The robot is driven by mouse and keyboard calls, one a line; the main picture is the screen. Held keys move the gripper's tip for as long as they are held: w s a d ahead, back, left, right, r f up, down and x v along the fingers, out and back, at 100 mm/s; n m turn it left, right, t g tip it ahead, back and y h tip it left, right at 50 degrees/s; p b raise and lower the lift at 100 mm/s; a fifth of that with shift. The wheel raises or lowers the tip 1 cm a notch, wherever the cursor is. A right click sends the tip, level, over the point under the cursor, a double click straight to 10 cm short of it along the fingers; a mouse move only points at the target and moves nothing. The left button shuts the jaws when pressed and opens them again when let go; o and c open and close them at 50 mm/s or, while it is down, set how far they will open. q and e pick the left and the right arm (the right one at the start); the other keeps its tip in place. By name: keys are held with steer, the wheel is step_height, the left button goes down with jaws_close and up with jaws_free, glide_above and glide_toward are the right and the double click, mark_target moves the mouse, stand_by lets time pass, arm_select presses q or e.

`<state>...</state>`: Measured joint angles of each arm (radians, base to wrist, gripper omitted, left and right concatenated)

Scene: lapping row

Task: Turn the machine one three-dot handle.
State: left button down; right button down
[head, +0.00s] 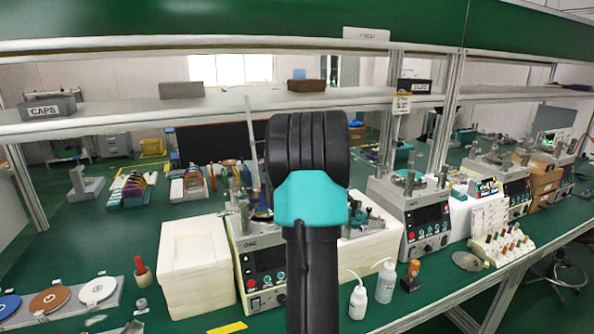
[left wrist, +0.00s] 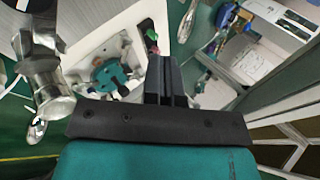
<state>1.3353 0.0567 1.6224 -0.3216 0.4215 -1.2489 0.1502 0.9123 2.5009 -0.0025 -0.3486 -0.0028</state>
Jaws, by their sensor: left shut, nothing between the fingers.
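Machine one (head: 262,262) is a light grey box with a dark front panel, a red button and several knobs, left of centre on the green bench. My black and teal arm stands in front of it in the head view and hides its right part and much of its top. In the left wrist view my left gripper (left wrist: 166,75) is shut and empty, its dark fingers together. A teal round part with dark pieces (left wrist: 110,75) lies left of the fingers, apart from them. I cannot make out the three-dot handle. My right gripper is not in view.
A white box (head: 195,262) stands left of machine one. Another machine (head: 415,215) stands to the right. White bottles (head: 385,282) stand at the front edge. Discs on a tray (head: 50,300) lie at the left. A shelf (head: 230,105) crosses above the bench.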

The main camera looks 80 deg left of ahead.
arm_select(q)
steer(key=a+f, duration=0.2)
steer(key=a, duration=0.1)
steer(key=a+f, duration=0.1)
steer(key=a, duration=0.1)
steer(key=shift+w+a+f, duration=0.1)
steer(key=shift+w+f, duration=0.15)
steer(key=shift+w, duration=0.05)
steer(key=shift+a+f, duration=0.15)
steer(key=shift+a, duration=0.55)
